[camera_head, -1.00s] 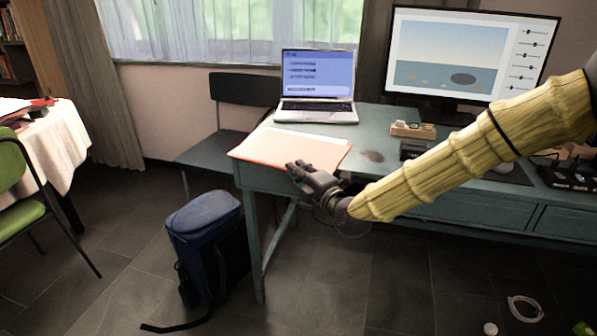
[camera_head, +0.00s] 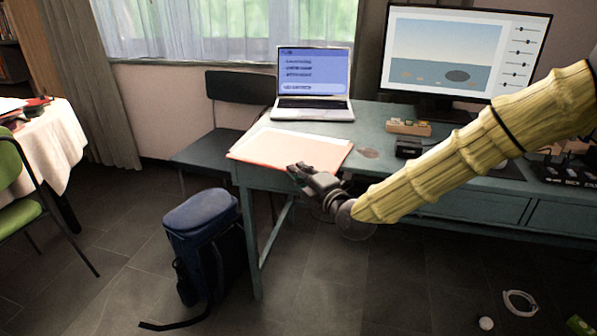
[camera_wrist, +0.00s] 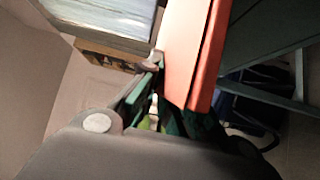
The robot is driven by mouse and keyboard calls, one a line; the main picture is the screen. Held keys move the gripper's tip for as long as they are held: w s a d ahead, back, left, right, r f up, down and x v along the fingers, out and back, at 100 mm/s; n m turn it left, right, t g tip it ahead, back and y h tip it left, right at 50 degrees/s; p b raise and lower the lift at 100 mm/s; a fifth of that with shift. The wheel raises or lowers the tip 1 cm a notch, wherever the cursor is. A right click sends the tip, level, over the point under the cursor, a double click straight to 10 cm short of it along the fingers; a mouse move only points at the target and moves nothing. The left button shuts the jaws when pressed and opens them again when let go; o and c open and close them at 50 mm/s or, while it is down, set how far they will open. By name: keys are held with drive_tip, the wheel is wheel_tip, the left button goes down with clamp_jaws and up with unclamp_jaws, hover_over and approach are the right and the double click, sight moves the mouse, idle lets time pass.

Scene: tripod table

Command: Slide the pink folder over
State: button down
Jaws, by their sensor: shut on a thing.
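The pink folder (camera_head: 290,149) lies on the left end of the teal desk (camera_head: 370,167), with pale papers showing on top of it. Its front edge reaches the desk's front edge. My gripper (camera_head: 297,172) is at the folder's front right part, at the desk edge. In the wrist view the folder (camera_wrist: 192,50) shows as an orange-red slab edge-on, and my gripper (camera_wrist: 170,85) is shut on its edge. One finger is largely hidden behind the folder.
A laptop (camera_head: 312,85) stands just behind the folder. A wooden block holder (camera_head: 408,127) and a black box (camera_head: 408,148) sit to the right, before the monitor (camera_head: 465,50). A chair (camera_head: 235,110) is behind left; a blue backpack (camera_head: 205,240) stands on the floor.

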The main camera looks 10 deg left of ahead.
drive_tip(key=c, duration=1.6)
unclamp_jaws()
drive_tip(key=shift+o, duration=0.2)
drive_tip(key=v, duration=1.2)
